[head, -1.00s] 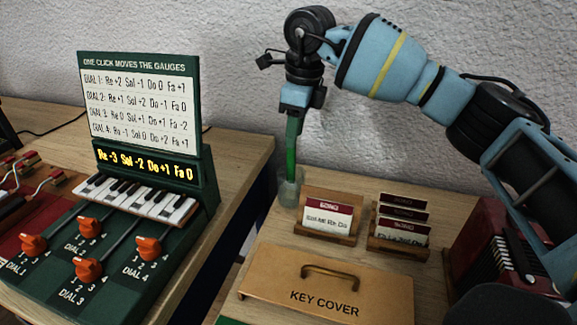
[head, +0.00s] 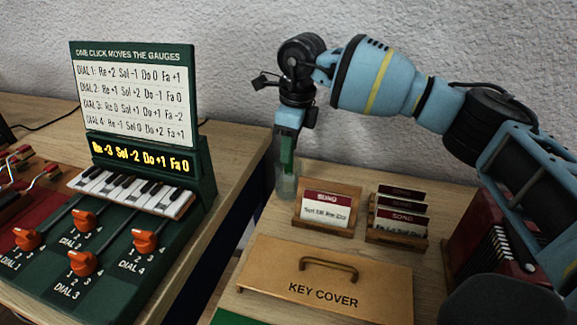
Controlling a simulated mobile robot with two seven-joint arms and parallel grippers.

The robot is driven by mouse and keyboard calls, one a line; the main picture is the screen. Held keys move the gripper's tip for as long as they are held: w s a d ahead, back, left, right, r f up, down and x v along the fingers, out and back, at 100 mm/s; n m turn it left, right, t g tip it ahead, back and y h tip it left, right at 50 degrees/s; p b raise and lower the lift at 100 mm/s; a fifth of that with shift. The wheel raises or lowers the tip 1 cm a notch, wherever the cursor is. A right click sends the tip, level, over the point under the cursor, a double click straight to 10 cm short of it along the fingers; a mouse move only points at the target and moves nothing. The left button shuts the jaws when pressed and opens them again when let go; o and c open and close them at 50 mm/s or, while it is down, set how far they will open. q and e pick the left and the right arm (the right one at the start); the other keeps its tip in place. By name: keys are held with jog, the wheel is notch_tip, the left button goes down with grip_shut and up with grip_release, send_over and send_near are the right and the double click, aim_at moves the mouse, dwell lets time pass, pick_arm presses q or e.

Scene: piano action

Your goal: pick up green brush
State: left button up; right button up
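The green brush (head: 287,155) stands roughly upright in a clear glass jar (head: 287,188) at the back left corner of the right-hand table. Only a green length of it shows. My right gripper (head: 289,128) points down from above, right at the top of the brush. The fingers blend with the glass and the green handle, so I cannot tell whether they are open or shut on it. My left gripper is not in view.
A red accordion (head: 492,240) is at the right. A green dial console (head: 150,190) stands left across a gap.

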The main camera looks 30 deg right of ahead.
jog(key=shift+f, duration=0.75)
jog(key=shift+c, duration=0.3)
grip_shut()
jog(key=shift+r, duration=0.1)
notch_tip(320, 180, up, 10)
jog(key=shift+a+p, duration=0.1)
jog(key=shift+p, duration=0.35)
